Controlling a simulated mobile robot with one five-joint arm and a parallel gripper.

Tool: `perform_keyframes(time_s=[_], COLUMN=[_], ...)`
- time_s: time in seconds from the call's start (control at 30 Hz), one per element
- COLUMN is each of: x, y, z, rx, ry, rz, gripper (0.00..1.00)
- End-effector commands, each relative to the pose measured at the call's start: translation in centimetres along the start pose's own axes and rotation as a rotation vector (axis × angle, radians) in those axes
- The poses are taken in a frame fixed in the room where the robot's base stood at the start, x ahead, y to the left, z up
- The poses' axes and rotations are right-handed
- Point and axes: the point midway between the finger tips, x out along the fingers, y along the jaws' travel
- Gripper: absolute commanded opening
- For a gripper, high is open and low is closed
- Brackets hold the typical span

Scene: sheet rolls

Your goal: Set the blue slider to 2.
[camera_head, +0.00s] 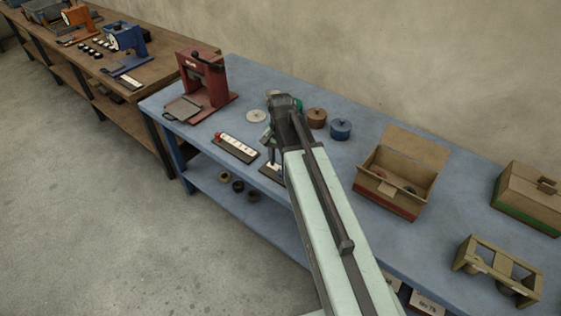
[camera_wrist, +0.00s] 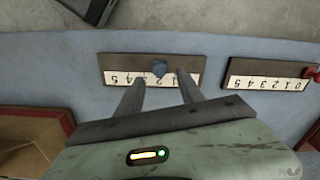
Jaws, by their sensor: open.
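The blue slider is a small blue knob (camera_wrist: 159,68) on a dark base with a white number strip (camera_wrist: 115,78), seen in the wrist view. The knob sits a little right of the strip's middle there; the digits around it are too small and partly hidden to read surely. My gripper (camera_wrist: 160,76) is open. One finger is on each side of the knob, with a gap on both sides. In the head view my gripper (camera_head: 274,156) is above the blue bench, and the slider's base (camera_head: 269,171) is mostly hidden behind it.
A second slider with a red knob (camera_head: 218,135) lies beside it on the blue bench (camera_head: 330,205). A red press (camera_head: 203,85), a brown pot (camera_head: 317,118), a blue pot (camera_head: 340,129) and an open box (camera_head: 385,196) also stand on the bench.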

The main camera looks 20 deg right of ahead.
Motion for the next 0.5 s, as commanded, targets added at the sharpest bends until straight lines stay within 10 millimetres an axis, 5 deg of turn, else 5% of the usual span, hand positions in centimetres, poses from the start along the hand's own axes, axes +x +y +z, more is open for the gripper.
perform_keyframes(time_s=[0.03,0.2,0.5], x=[-2.1,-4.5,-4.5], y=[0.0,0.0,0.0], z=[0.0,0.0,0.0], rx=[0.0,0.0,0.0], ry=[0.0,0.0,0.0], rz=[0.0,0.0,0.0], gripper=[0.45,0.45,0.45])
